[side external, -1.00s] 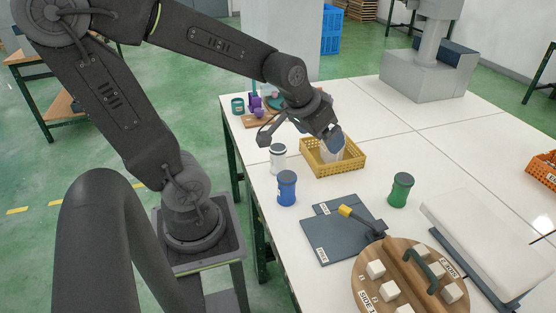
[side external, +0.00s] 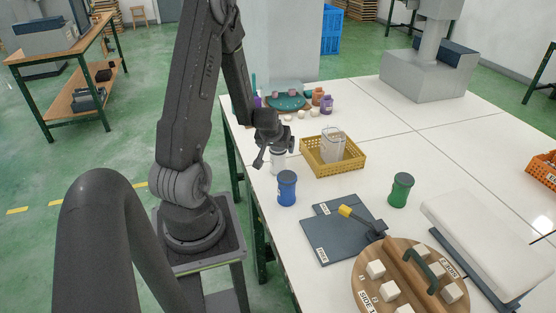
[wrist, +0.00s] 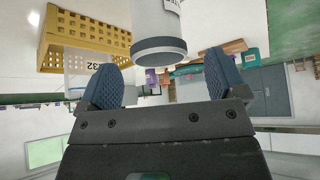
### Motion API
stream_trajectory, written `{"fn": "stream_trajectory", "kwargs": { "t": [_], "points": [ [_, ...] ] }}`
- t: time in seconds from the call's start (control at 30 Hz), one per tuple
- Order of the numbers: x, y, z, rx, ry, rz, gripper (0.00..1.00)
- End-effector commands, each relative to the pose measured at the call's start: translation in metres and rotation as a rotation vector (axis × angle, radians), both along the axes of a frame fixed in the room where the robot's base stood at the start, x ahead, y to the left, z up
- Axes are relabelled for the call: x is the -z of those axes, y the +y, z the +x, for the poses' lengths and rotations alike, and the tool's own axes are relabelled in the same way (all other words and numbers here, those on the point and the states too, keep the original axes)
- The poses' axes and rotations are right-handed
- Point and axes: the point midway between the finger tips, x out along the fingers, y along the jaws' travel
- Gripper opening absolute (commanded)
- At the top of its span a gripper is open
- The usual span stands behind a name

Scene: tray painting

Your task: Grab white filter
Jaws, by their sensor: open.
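The white filter (side external: 279,163), a white canister, stands upright on the white table just left of the yellow basket. My gripper (side external: 266,153) is over and beside its top, hiding its upper part in the side view. In the wrist view the white filter (wrist: 158,30) shows ahead of the jaws with a dark grey band at its near end. My gripper (wrist: 158,88) is open and empty, its two blue ribbed finger pads spread wide. The filter appears beyond the fingertips, and I cannot tell any contact.
The yellow basket (side external: 357,165) holds a pale container (side external: 332,148) close to the right of my gripper. A blue canister (side external: 287,188) stands nearby in front, a green one (side external: 401,190) further right. Dark plates (side external: 335,240) and a round wooden board (side external: 365,285) lie nearer.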

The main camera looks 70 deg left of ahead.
Motion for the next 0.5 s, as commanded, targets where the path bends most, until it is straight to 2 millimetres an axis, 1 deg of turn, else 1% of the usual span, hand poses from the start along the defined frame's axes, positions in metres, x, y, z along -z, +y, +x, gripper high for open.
{"fn": "stream_trajectory", "kwargs": {
  "t": [0.13,0.3,0.4,0.5],
  "points": [
    [0.02,0.009,0.006,0.0,0.003,-0.004,0.9],
    [0.037,0.019,0.013,0.001,0.001,-0.003,0.9],
    [0.042,0.022,0.015,0.001,0.001,-0.002,0.9],
    [0.043,0.023,0.016,0.001,-0.001,0.0,0.9]
  ]
}}
